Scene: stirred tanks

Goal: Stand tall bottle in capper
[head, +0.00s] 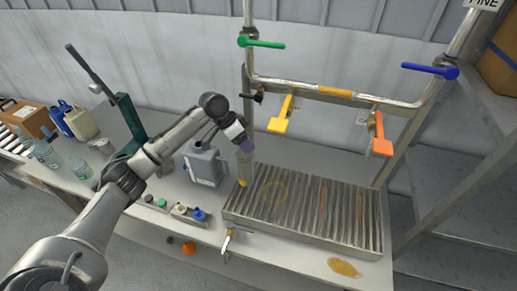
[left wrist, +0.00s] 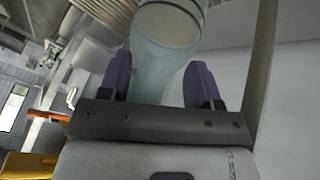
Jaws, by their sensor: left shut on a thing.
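My left gripper (head: 243,145), with purple fingers, is shut on a tall translucent bottle (head: 244,168). The bottle hangs below the fingers near the back left corner of the slatted grate; I cannot tell whether it touches anything. Its lower end looks yellowish. In the left wrist view the bottle (left wrist: 160,55) lies between the two purple fingers (left wrist: 160,85), a round end facing away from the gripper. The dark green stand with a long raised lever, which looks like the capper (head: 127,118), is on the bench to the left, partly behind my arm. My right gripper is out of view.
A grey canister (head: 204,167) stands close left of the gripper. Coloured caps (head: 181,209) sit near the front edge. Clear bottles (head: 46,154) and jugs stand far left. Pipes with a yellow lever (head: 281,118) and an orange lever (head: 380,140) overhang the slatted grate (head: 300,205).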

